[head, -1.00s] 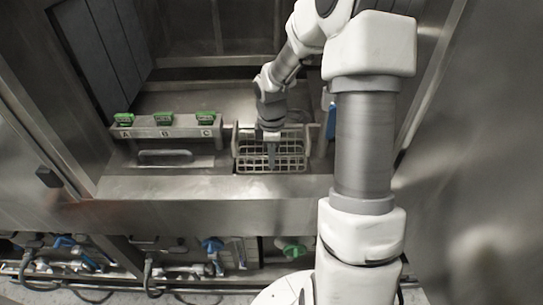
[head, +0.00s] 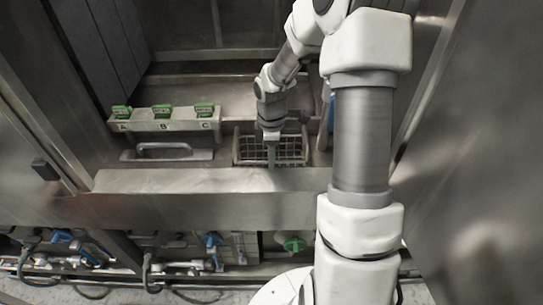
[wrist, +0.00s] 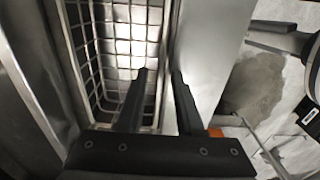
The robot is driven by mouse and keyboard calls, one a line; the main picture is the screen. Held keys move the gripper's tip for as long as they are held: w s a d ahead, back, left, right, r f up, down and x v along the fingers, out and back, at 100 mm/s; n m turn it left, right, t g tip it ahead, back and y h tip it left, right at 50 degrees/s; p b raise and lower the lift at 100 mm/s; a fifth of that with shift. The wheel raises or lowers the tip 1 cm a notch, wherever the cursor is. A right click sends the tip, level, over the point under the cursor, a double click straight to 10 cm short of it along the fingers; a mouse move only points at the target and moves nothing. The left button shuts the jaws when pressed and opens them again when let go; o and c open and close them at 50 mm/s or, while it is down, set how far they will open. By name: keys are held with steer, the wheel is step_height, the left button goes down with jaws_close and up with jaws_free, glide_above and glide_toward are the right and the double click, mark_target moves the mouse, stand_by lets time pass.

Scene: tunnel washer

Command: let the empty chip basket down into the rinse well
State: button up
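The empty chip basket (head: 249,152), an open wire-grid box, sits down in the rinse well behind the front steel ledge, with its rim showing. In the wrist view the basket (wrist: 86,58) is seen from above, its grid floor and walls bare. My gripper (head: 271,164) points down at the near side of the basket. In the wrist view its two dark fingers (wrist: 160,78) stand apart, one over the basket's inside and one beyond its near edge. A visible gap lies between them, and no contact with the basket shows. The basket's underside is hidden.
Left of the basket is a steel block (head: 150,126) marked A, B, C with green-topped items (head: 162,111), and a bar handle (head: 176,147) below it. The steel ledge (head: 200,181) runs along the front. A blue item (head: 331,113) stands right of the basket.

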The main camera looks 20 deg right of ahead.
stand_by(0.3)
step_height(320, 180, up, 12)
steer(key=shift+p, duration=0.45)
